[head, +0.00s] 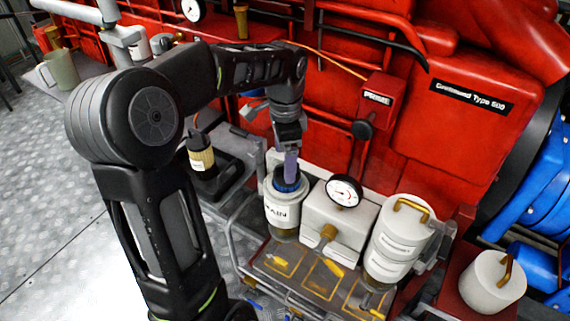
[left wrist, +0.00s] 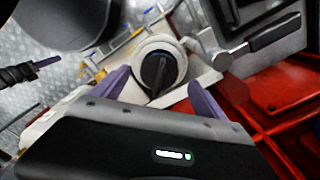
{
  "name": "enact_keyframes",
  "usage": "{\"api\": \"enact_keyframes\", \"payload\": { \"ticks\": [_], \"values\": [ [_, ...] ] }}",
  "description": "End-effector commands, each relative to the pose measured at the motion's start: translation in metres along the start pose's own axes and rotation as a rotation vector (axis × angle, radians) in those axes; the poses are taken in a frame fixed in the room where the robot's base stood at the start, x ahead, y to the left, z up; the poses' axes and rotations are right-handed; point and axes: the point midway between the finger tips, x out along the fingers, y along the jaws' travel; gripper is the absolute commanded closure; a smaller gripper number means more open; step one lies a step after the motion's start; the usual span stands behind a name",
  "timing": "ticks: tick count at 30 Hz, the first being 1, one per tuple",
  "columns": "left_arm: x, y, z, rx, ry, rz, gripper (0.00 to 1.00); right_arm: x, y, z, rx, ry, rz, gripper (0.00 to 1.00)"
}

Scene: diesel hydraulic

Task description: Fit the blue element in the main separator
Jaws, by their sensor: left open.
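The main separator (head: 283,212) is a white cylinder labelled MAIN, at the left end of the separator row in the head view. The blue element (head: 290,186) shows as a blue rim in its open top; how deep it sits I cannot tell. My left gripper (head: 290,165) points down just above it, with purple fingers. In the left wrist view, the gripper (left wrist: 160,95) is open, its fingers apart on either side of the separator's round white top (left wrist: 147,48). A dark grip piece (left wrist: 158,72) stands in the middle of that top. My right gripper is not in view.
A white box with a pressure gauge (head: 343,191) stands right of the main separator. A second white canister (head: 398,240) with a brass handle follows. A cream-and-black filter (head: 201,158) stands on the tray at left. A lid (head: 492,283) lies lower right.

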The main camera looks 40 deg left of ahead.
Motion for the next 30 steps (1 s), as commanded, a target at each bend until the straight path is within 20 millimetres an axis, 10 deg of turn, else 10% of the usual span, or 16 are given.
{"api": "enact_keyframes", "payload": {
  "ticks": [12, 30],
  "values": [
    [-0.082, 0.000, 0.000, 0.001, 0.001, -0.001, 0.16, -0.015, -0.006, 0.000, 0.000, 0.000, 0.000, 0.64],
    [-0.089, 0.000, 0.000, 0.001, 0.000, 0.000, 0.16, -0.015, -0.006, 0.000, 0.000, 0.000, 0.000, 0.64]
  ]
}}
